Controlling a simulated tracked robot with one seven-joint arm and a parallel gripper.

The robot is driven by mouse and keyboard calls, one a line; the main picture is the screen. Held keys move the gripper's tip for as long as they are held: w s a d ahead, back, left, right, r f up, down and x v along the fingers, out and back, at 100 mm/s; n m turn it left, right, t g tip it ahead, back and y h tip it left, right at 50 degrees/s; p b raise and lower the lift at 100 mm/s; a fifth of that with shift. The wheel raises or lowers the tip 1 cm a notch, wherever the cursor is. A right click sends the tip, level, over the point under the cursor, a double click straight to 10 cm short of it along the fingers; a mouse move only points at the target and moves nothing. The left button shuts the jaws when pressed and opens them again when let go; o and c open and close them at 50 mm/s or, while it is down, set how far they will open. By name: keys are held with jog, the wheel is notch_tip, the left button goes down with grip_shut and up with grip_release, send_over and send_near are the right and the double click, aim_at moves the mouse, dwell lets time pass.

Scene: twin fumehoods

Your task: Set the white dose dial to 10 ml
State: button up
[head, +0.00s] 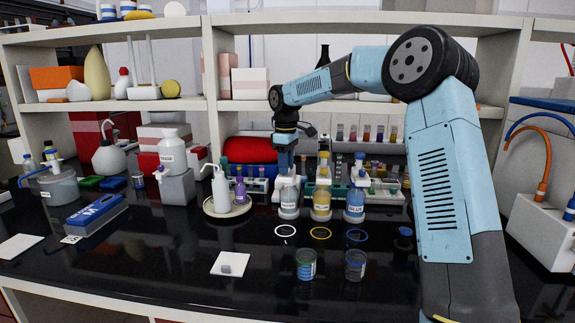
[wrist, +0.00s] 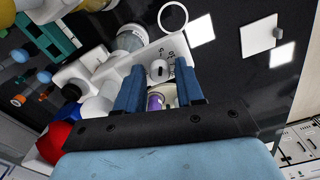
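The white dose dial (wrist: 158,69) is a small round knob with a dark mark on a white plate (wrist: 172,47) with a printed scale. I cannot read its setting reliably. The plate is on the dispenser of the white-labelled bottle (head: 289,200), leftmost of three in the head view; its glass (wrist: 130,38) shows in the wrist view. My gripper (wrist: 159,76) is open, its two blue fingers apart on either side of the dial. Whether a finger touches it I cannot tell. In the head view my gripper (head: 285,165) is above the bottle, and the dial is hidden.
The yellow (head: 322,203) and blue (head: 355,205) bottles stand close to the right. A white wash bottle (head: 221,190) on a round tray (head: 227,211) and a purple bottle (head: 240,190) are close left. Two beakers (head: 306,265) stand in front. Much of the front counter is clear.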

grip_shut()
jog(key=shift+d, duration=0.15)
jog(key=shift+m, duration=0.3)
jog(key=shift+a+m, duration=0.2)
jog(key=shift+m, duration=3.3)
jog(key=shift+o, duration=1.3)
grip_release()
